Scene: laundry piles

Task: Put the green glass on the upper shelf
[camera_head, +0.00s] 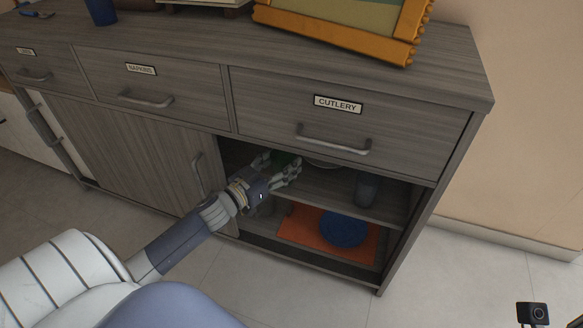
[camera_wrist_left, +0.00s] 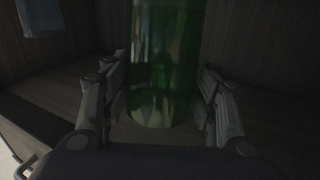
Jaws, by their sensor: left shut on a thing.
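The green glass (camera_wrist_left: 165,60) stands upright between the fingers of my left gripper (camera_wrist_left: 164,82) in the left wrist view. In the head view, my left gripper (camera_head: 277,168) reaches into the open right part of the cabinet at upper shelf level. Only a dark green bit of the glass (camera_head: 288,159) shows there, between the fingers. The upper shelf (camera_head: 328,187) lies just under the drawer marked CUTLERY. I cannot tell whether the base of the glass touches the shelf. My right gripper is out of view.
The lower shelf holds an orange cloth (camera_head: 298,231) and a blue round thing (camera_head: 343,229). The sliding door (camera_head: 140,155) covers the cabinet's left part.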

